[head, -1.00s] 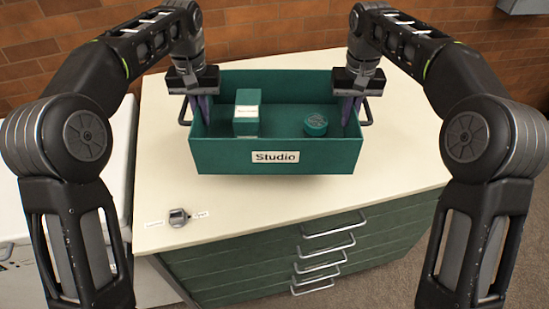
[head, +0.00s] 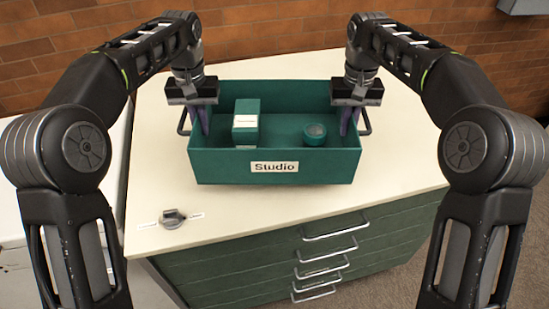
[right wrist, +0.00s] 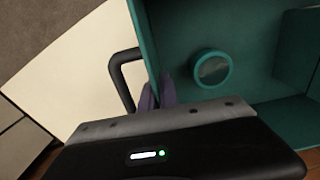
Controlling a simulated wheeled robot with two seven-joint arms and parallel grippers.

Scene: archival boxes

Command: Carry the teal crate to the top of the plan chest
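The teal crate (head: 220,165), open on top with a "Studio" label, is over the cream top of the plan chest (head: 240,212), level. Whether its base touches the top is hard to tell. My left gripper (head: 201,121) is at the crate's left wall and my right gripper (head: 350,121) at its right wall, purple fingers pointing down. In the right wrist view the right gripper's fingers (right wrist: 158,93) are close together astride the crate wall, beside the dark handle (right wrist: 122,78). The left grip is partly hidden, but the crate moves with both grippers.
Inside the crate are a teal box (head: 246,128) with a white label and a round teal tin (head: 314,134). A grey knob (head: 173,217) with two small labels is on the chest top's front left. A brick wall (head: 270,30) stands behind. Clear top lies in front of the crate.

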